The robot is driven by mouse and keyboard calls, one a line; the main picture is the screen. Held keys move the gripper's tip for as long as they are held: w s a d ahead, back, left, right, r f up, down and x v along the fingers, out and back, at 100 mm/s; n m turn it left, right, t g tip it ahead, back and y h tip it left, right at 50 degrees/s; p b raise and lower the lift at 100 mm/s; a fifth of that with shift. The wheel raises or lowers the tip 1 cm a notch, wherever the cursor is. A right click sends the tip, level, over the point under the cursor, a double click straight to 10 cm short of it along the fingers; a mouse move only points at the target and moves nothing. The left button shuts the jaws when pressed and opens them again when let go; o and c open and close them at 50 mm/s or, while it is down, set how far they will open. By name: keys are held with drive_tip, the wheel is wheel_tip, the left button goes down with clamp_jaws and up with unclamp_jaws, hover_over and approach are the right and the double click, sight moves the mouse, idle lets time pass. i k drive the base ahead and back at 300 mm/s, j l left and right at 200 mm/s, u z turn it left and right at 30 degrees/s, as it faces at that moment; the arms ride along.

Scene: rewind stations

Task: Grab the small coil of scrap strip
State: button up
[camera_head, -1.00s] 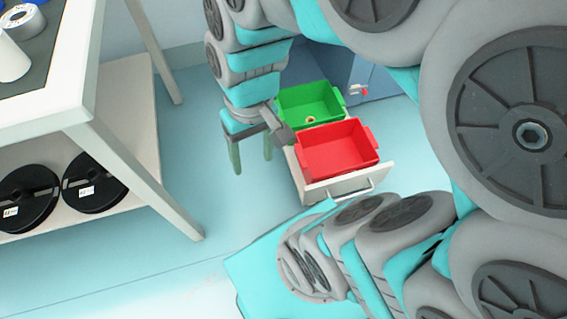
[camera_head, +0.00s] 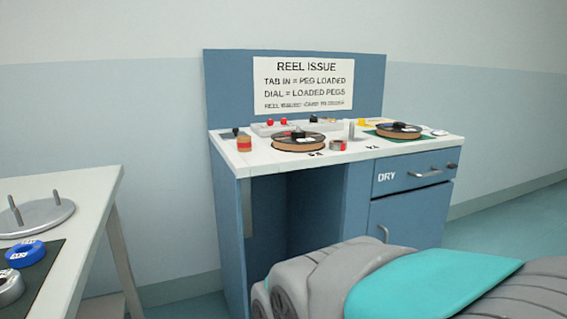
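I cannot make out a small coil of scrap strip for certain in the head view. A small roll with a red and grey look (camera_head: 338,145) lies near the front edge of the bench top, between two wide reels, but I cannot tell if it is scrap strip. The left reel (camera_head: 298,141) and the right reel (camera_head: 399,131) lie flat. My gripper is out of view; only grey and teal links of my arm show at the bottom right.
The blue bench (camera_head: 228,235) has a white top, a "REEL ISSUE" sign (camera_head: 303,83) and a shut "DRY" drawer (camera_head: 412,175). At left, a white table (camera_head: 88,200) carries a blue ring (camera_head: 26,253), a metal ring (camera_head: 10,288) and a round pegged plate (camera_head: 40,217).

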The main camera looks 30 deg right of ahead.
sight(334, 144)
drive_tip(key=z, duration=1)
drive_tip(key=j+z, duration=0.25)
drive_tip(key=j, duration=0.2)
